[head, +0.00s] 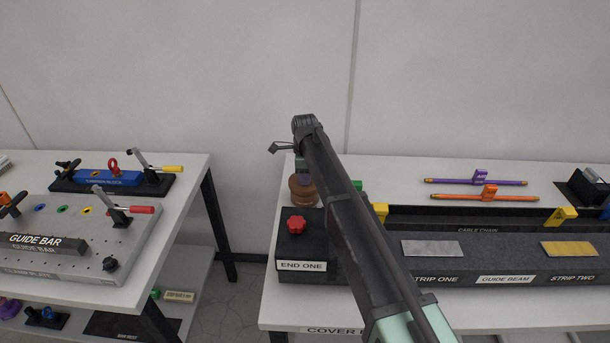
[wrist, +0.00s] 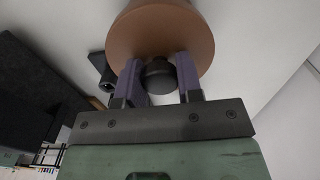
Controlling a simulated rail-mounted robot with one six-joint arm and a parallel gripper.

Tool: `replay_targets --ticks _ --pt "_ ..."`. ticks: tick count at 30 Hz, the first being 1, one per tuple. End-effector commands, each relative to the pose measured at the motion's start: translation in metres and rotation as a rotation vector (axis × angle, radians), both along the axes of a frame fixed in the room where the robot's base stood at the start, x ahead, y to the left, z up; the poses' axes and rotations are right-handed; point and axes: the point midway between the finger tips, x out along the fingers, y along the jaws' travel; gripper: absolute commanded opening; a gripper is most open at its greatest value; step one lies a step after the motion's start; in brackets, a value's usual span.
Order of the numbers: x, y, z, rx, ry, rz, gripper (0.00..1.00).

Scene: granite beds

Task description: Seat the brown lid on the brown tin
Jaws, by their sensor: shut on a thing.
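My gripper (wrist: 160,72) has purple fingers, shut on the dark knob of the brown lid (wrist: 160,32), whose round face fills the top of the wrist view. Some brown shows past the lid's upper edge there, perhaps the tin. In the head view the brown tin (head: 302,198) stands on the right table's back left corner, behind the END ONE block. The fingers are just above the brown stack, and the lid seems on or very close over the tin. My arm hides part of this, so I cannot tell whether they touch or sit level.
The END ONE block (head: 305,266) with a red knob (head: 295,224) stands in front of the tin. The guide beam (head: 500,262) runs right from it. A gap separates the left table (head: 150,262). Purple (head: 475,181) and orange (head: 484,197) rods lie at the back right.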

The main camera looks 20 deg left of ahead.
Motion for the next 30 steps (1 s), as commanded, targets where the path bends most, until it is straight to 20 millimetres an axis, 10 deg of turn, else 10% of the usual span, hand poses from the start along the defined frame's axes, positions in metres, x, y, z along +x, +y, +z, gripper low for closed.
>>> replay_targets --ticks 30 --pt "0.0000 0.0000 -0.0124 0.000 0.000 0.000 0.00"
